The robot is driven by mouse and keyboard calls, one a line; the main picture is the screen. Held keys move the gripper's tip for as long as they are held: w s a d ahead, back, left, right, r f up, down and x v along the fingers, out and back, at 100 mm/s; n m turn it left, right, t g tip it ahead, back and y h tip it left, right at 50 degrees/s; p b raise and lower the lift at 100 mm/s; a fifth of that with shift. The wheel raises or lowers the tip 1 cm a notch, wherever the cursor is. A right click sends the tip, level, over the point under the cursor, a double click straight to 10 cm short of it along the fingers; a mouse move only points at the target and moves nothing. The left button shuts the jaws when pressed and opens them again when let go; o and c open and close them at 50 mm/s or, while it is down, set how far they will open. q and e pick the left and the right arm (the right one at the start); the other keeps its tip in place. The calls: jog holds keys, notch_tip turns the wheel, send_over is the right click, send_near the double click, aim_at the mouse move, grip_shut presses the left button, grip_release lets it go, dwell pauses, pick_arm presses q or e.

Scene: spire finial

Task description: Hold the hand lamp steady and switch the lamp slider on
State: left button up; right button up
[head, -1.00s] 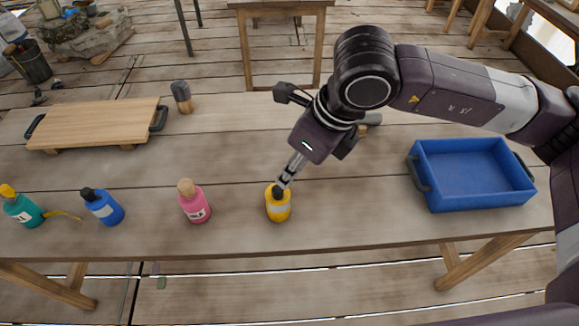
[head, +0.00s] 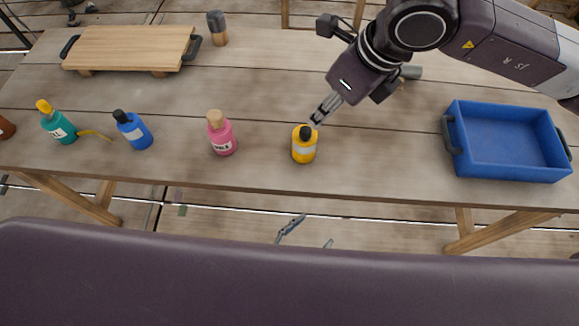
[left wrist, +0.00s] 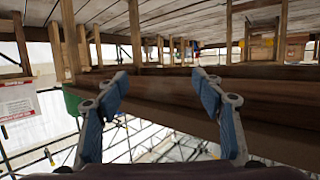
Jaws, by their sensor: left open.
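A grey cylinder (head: 411,72) lies on the table behind my right gripper and is partly hidden by it. It may be the hand lamp; I see no slider on it. My left gripper (head: 308,234) shows in the head view as blue fingers below the table's front edge. In the left wrist view its fingers (left wrist: 160,86) are spread and empty, in front of the table's edge. My right gripper (head: 322,110) points down at the yellow bottle's (head: 304,147) dark cap. I cannot tell whether it touches or grips the cap.
Pink (head: 222,135), blue (head: 133,131) and teal (head: 59,124) bottles stand left along the table's (head: 400,165) front. A wooden board (head: 130,47) and grey-topped shaker (head: 217,28) are behind. A blue tray (head: 510,140) is at the right. Between board and tray the tabletop is mostly clear.

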aim_at(299, 153)
pick_arm(q)
notch_tip(299, 153, up, 14)
jog(key=w+d+r+t+h, duration=0.1)
jog(key=w+d+t+h, duration=0.1)
jog(key=w+t, duration=0.1)
jog(key=w+a+n+y, duration=0.1)
jog(key=w+a, duration=0.1)
jog(key=w+a+n+t+y, duration=0.1)
jog(key=w+a+y, duration=0.1)
jog(key=a, duration=0.1)
jog(key=w+a+n+t+y, duration=0.1)
jog(key=w+a, duration=0.1)
jog(key=w, duration=0.1)
jog(key=shift+a+r, duration=0.35)
jog(key=shift+a, duration=0.05)
jog(key=shift+w+a+n+y, duration=0.25)
jog(key=shift+w+n+y, duration=0.05)
jog(key=shift+w, duration=0.35)
jog(key=shift+x, duration=3.45)
